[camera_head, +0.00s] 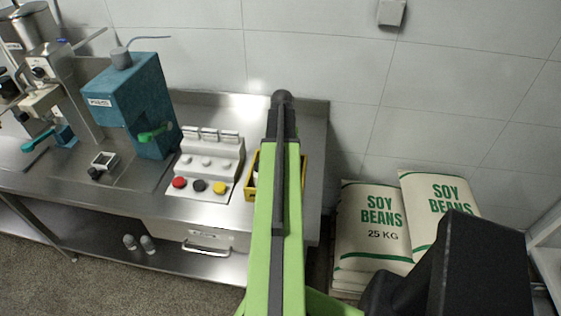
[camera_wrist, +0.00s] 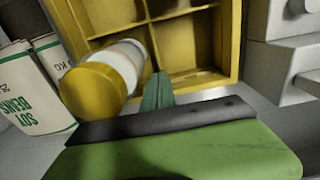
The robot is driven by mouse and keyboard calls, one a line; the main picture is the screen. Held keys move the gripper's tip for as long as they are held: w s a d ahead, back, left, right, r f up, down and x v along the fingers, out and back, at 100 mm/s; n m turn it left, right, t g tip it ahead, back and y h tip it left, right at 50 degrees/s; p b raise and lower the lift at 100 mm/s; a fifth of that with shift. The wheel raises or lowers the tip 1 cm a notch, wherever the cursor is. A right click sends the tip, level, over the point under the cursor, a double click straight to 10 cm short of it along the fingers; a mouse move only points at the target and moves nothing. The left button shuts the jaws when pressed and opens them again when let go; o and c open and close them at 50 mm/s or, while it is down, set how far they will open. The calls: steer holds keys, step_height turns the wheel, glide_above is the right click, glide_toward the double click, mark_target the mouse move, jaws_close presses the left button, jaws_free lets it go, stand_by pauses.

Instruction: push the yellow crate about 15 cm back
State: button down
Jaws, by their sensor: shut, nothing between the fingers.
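The yellow crate (camera_head: 250,187) sits on the steel bench, mostly hidden behind my arm in the head view. In the wrist view the crate (camera_wrist: 234,40) fills the upper middle, with its dividers and several compartments showing. A white bottle with a yellow cap (camera_wrist: 92,90) stands up out of it on the left side. My gripper (camera_wrist: 158,88) is shut and empty, its fingertips at the crate's near wall in the wrist view. I cannot tell whether they touch it. The fingers are hidden in the head view.
A control box (camera_head: 208,165) with red, black and yellow buttons stands close left of the crate. A blue machine (camera_head: 130,100) is further left. Soy bean sacks (camera_head: 372,225) are stacked right of the bench. Bare bench top (camera_head: 313,130) and the tiled wall lie behind the crate.

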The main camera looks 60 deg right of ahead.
steer(key=w+d, duration=0.1)
steer(key=d, duration=0.3)
steer(key=w+d, duration=0.1)
steer(key=d, duration=0.3)
steer(key=w+d, duration=0.2)
steer(key=d, duration=0.2)
steer(key=shift+d, duration=0.25)
steer(key=shift+r, duration=0.1)
steer(key=shift+r+p, duration=0.3)
steer(key=shift+p, duration=0.1)
step_height(320, 180, up, 9)
steer(key=p, duration=0.9)
steer(key=shift+r, duration=0.1)
